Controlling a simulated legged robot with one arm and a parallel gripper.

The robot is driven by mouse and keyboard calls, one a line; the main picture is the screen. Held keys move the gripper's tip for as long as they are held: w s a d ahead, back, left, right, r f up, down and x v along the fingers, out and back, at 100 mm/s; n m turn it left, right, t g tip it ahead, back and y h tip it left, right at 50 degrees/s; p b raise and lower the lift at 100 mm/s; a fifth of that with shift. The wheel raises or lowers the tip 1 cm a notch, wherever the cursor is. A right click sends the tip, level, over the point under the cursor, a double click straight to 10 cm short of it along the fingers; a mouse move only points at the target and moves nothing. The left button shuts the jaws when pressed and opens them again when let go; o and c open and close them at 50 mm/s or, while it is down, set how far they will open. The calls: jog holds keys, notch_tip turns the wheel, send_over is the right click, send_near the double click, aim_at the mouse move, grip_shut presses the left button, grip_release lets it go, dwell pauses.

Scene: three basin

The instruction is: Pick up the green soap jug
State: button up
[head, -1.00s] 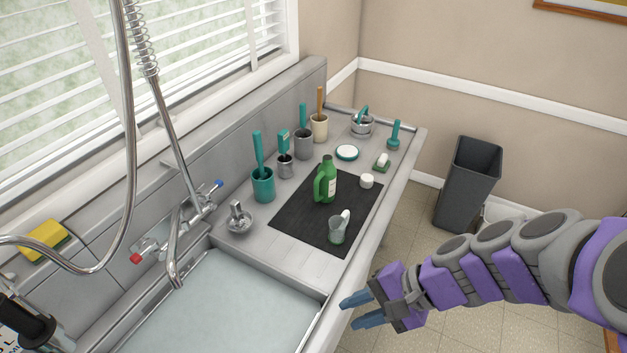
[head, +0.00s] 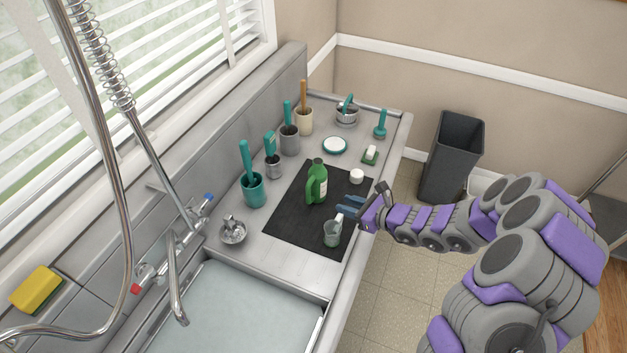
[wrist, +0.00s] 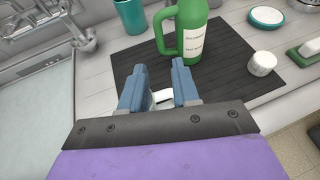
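The green soap jug (head: 317,183) stands upright on a black mat (head: 288,222) on the counter, with its handle to the left and a white label to the right. It also shows in the wrist view (wrist: 193,35), its top cut off by the frame. My gripper (head: 345,204) is at the right edge of the mat, a short way right of the jug, and its blue fingers point toward it. In the wrist view the two fingers (wrist: 160,80) are apart.
A white cup-like item (head: 357,176) sits right of the jug. A teal holder (head: 252,192) and other utensil holders line the back. A sink (head: 235,310) with a hanging faucet hose is at the front left. A grey bin (head: 452,155) stands on the floor.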

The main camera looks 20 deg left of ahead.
aim_at(314, 185)
jog(key=b+x, duration=0.1)
jog(key=x, duration=1.7)
jog(key=shift+w+a, duration=0.1)
jog(key=shift+a, duration=0.15)
jog(key=shift+d+r, duration=0.2)
jog(key=shift+d, duration=0.35)
jog(key=shift+c, duration=1.2)
jog(key=c, duration=0.3)
jog(key=shift+a, duration=0.15)
grip_shut()
jog(key=shift+a, duration=0.15)
jog(key=shift+f, duration=0.1)
